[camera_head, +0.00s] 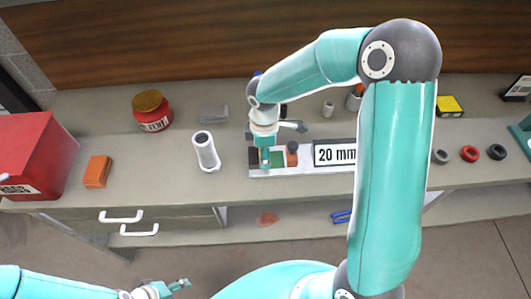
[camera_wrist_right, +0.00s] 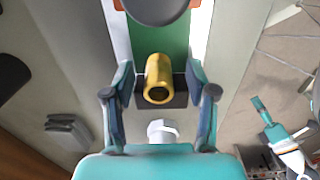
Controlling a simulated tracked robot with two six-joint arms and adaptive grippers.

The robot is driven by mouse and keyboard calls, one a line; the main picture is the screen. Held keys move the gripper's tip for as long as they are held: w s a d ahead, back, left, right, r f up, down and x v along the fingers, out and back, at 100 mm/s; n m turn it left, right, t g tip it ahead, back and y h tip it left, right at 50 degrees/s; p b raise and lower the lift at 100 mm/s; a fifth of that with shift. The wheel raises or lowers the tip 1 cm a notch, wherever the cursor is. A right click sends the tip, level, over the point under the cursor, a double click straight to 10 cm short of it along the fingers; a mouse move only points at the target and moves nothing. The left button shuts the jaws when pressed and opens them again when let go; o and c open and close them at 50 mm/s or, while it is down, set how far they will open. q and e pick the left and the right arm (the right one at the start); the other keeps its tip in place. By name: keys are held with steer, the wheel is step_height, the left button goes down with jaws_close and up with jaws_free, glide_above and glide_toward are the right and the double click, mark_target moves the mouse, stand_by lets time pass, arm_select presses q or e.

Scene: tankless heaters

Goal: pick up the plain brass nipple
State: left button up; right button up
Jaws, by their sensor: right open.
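The plain brass nipple (camera_wrist_right: 158,80) shows in the right wrist view as a short gold tube with an open end. It is over a dark square on the sorting board, beside a green patch (camera_wrist_right: 160,40). My right gripper (camera_wrist_right: 160,95) is open, with one finger on each side of the nipple; I cannot tell whether they touch it. In the head view my right gripper (camera_head: 265,160) is over the left end of the board and hides the nipple. My left gripper (camera_head: 175,287) is low at the bottom left, away from the bench; its jaw opening is unclear.
A white tube (camera_head: 206,150) stands left of the board, and a dark round-topped piece (camera_head: 292,148) is on it. The "20 mm" label (camera_head: 335,154) lies right. A red jar (camera_head: 151,111), grey block (camera_head: 212,113) and orange block (camera_head: 97,171) are left on the bench.

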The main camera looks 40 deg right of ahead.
jaws_close()
steer(key=shift+r, duration=0.15)
